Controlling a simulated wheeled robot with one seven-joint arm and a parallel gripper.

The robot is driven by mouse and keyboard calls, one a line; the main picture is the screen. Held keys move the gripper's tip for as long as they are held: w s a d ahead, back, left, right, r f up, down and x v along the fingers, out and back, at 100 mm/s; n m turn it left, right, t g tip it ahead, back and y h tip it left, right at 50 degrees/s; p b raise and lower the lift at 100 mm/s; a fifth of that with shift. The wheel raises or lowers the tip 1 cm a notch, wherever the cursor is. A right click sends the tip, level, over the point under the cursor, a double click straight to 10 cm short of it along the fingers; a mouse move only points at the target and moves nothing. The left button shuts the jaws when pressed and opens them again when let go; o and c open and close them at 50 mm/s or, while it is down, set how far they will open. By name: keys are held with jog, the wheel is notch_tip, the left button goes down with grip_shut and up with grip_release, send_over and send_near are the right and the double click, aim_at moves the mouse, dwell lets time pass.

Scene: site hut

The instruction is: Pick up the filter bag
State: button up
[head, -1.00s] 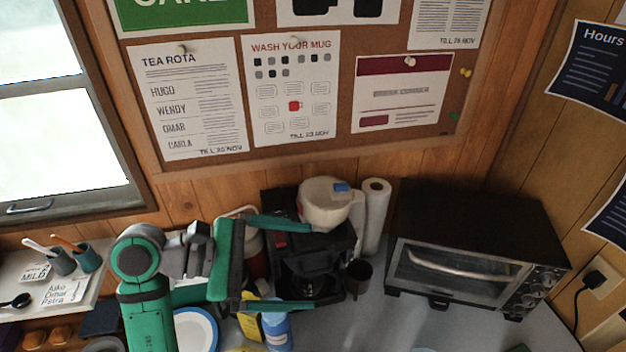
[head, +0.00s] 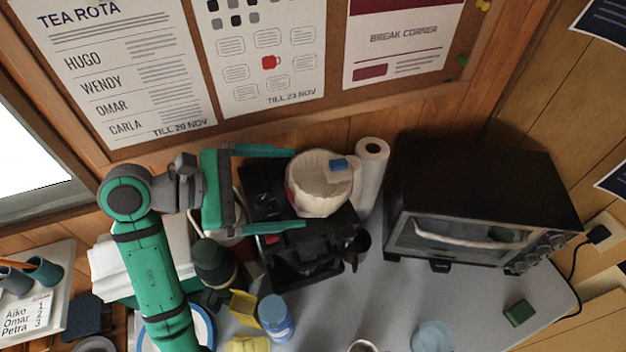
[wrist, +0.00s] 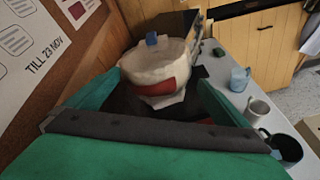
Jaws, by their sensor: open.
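The filter bag (head: 318,192) is a rounded, cream-white bag with a blue clip on top, sitting on top of the black coffee maker (head: 262,192). In the wrist view the bag (wrist: 150,75) shows a red patch on its near side and lies straight ahead between the finger ends. My gripper (head: 299,188) is open and empty, just left of the bag in the head view. One finger points past its upper left edge and the other past its lower left edge. Whether a finger touches the bag I cannot tell.
A paper towel roll (head: 369,175) stands close behind the bag's right side. A black toaster oven (head: 480,190) is to the right. A blue-capped jar (head: 275,318) and yellow items stand in front.

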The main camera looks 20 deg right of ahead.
aim_at(322, 184)
jog(key=x, duration=0.3)
jog(key=shift+s+d, duration=0.3)
jog(key=shift+w+x, duration=0.15)
jog(key=shift+x, duration=0.95)
jog(key=shift+w+x, duration=0.15)
jog(key=shift+x, duration=1)
jog(key=shift+r, duration=0.15)
jog(key=c, duration=1)
jog(key=shift+c, duration=0.2)
